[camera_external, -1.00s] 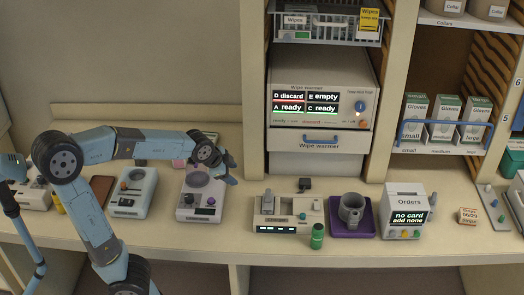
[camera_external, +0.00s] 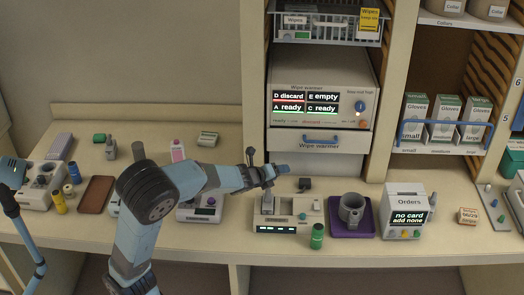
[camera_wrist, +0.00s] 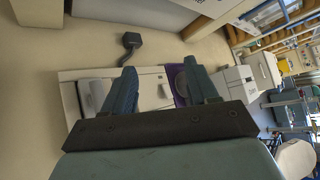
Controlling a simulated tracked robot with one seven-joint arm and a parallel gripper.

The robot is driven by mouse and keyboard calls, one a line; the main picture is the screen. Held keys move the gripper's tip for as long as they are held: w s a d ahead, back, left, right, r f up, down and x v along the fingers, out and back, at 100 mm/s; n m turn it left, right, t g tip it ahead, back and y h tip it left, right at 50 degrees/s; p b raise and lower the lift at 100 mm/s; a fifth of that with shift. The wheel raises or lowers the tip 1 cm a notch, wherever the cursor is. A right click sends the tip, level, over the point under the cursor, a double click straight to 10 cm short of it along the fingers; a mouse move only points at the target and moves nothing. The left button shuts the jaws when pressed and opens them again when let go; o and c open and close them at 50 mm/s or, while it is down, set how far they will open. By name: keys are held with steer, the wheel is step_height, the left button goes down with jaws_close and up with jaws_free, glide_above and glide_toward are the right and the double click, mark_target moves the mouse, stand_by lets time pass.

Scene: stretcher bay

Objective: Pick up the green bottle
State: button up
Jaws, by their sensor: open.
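The green bottle (camera_external: 317,237) stands upright on the counter near its front edge, just right of the front of a white device with a small lit display. My gripper (camera_external: 280,172) is open and empty, above the back of that device, up and left of the bottle in the external view. In the wrist view the two fingers of my gripper (camera_wrist: 161,80) are spread apart with nothing between them but the device below. I cannot make out the bottle in the wrist view.
The white device (camera_external: 285,228) and a grey mug (camera_external: 352,208) on a purple tray (camera_external: 350,231) flank the bottle. An Orders box (camera_external: 404,211) stands further right. The wipe warmer (camera_external: 322,92) rises behind. Several devices and small containers crowd the left counter.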

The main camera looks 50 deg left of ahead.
steer(key=s+d+r+m+t+h, duration=0.2)
steer(key=s+d+r+m+h, duration=0.1)
steer(key=d+r+m, duration=0.55)
steer(key=s+d+r+m+t+h, duration=0.2)
steer(key=s+d+r+m+h, duration=0.15)
steer(key=d+r+m, duration=0.45)
steer(key=n, duration=0.2)
glide_toward(312, 239)
steer(key=x, duration=0.4)
steer(key=shift+w+f, duration=0.2)
steer(key=shift+w, duration=0.1)
steer(key=shift+x, duration=3.75)
steer(key=shift+r, duration=0.1)
steer(key=shift+c, duration=0.2)
steer(key=c, duration=0.8)
